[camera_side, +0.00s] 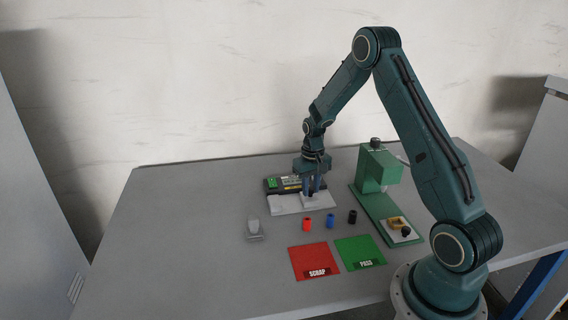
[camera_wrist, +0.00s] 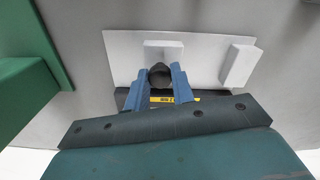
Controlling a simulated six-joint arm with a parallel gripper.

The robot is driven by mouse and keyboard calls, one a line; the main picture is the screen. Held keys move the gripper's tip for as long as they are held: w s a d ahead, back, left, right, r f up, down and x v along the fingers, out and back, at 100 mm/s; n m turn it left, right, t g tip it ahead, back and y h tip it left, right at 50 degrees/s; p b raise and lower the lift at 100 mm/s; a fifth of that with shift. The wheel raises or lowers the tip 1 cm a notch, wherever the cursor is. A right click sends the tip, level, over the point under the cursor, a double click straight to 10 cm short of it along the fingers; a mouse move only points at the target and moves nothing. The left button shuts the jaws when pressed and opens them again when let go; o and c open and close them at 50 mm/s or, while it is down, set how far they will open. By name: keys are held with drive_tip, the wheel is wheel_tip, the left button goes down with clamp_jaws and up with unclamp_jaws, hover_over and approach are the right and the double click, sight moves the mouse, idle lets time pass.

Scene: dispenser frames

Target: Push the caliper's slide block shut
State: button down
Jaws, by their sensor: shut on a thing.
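The caliper is a pale plate (camera_side: 287,206) with a dark body (camera_side: 272,185) and a lit green display behind it. In the wrist view, the plate (camera_wrist: 205,60) carries two pale blocks. The slide block (camera_wrist: 158,46) is by my fingers, and the other block (camera_wrist: 238,66) stands apart to the right, with a clear gap between them. My gripper (camera_wrist: 159,76) points down, its blue fingers shut on a dark round knob (camera_wrist: 160,73) at the slide block. The knob's join to the block is hidden. My gripper also shows over the plate in the side view (camera_side: 311,193).
A green press-like stand (camera_side: 380,172) is on the right. Red SCRAP (camera_side: 313,258) and green PASS (camera_side: 359,249) mats lie nearer. A small grey piece (camera_side: 254,229) is left.

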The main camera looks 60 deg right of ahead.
drive_tip(key=shift+w+a+r, duration=0.1)
drive_tip(key=shift+w+a, duration=2.55)
drive_tip(key=shift+w, duration=0.05)
drive_tip(key=c, duration=1.2)
unclamp_jaws()
drive_tip(key=shift+r, duration=0.2)
wheel_tip(320, 180, up, 13)
drive_tip(key=shift+r, duration=0.2)
